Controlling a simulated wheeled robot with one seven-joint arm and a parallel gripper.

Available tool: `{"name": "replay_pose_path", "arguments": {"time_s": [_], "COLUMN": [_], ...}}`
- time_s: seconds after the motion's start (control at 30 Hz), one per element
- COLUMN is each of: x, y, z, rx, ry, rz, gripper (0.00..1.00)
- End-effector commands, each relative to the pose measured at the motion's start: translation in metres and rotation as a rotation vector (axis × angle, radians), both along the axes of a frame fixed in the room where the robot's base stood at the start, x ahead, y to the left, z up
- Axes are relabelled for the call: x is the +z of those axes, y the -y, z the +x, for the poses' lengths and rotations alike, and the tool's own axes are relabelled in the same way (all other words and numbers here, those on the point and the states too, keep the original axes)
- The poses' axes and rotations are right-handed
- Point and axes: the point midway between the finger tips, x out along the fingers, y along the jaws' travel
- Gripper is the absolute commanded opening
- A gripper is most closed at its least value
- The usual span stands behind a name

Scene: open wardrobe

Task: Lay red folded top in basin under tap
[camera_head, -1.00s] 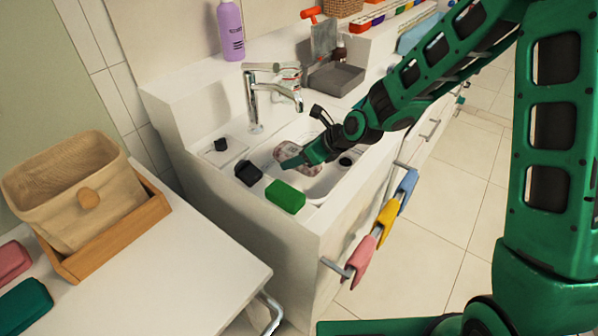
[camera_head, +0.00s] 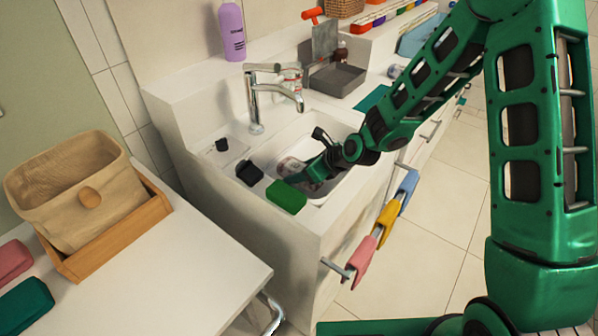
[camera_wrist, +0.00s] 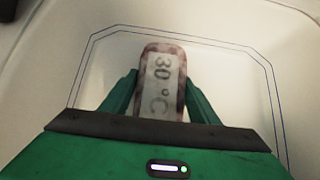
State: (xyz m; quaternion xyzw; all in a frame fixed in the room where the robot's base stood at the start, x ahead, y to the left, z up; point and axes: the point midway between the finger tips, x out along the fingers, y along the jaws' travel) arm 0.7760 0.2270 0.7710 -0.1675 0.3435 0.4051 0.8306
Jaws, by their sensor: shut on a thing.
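The folded top (camera_head: 287,164) is a small reddish-and-white bundle, partly hidden by my gripper in the head view. In the wrist view the top (camera_wrist: 163,85) shows mottled red edges and a pale label reading "30 °C". My gripper (camera_head: 303,174) is shut on it, one green finger on each side, and reaches down inside the white basin (camera_head: 338,187). The wrist view shows the basin's pale inner surface (camera_wrist: 235,70) around the top. Whether the top touches the basin floor cannot be told. The chrome tap (camera_head: 256,103) stands behind the basin, its spout over it.
A green folded cloth (camera_head: 286,197) and a black item (camera_head: 249,172) lie on the basin's near left rim. A grey tray (camera_head: 336,79) and purple bottle (camera_head: 231,31) stand behind. Coloured cloths (camera_head: 385,216) hang along the front rail. A beige basket (camera_head: 68,190) sits on the left table.

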Motion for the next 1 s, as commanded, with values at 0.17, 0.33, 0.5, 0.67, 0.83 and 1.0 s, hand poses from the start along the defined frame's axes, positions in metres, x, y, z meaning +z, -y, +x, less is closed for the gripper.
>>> {"name": "replay_pose_path", "arguments": {"time_s": [0.17, 0.33, 0.5, 0.67, 0.83, 1.0], "x": [-0.002, -0.002, -0.003, -0.003, 0.005, 0.025], "y": [-0.001, -0.002, -0.003, -0.004, 0.000, 0.016], "z": [-0.001, -0.003, -0.005, -0.006, -0.007, -0.016], "rx": [0.002, 0.005, 0.008, 0.011, 0.008, 0.003], "ry": [-0.004, -0.006, -0.010, -0.012, -0.009, -0.004], "rz": [-0.001, 0.000, 0.000, 0.000, 0.000, -0.001], "gripper": [0.74, 0.74, 0.74, 0.74, 0.74, 0.74]}}
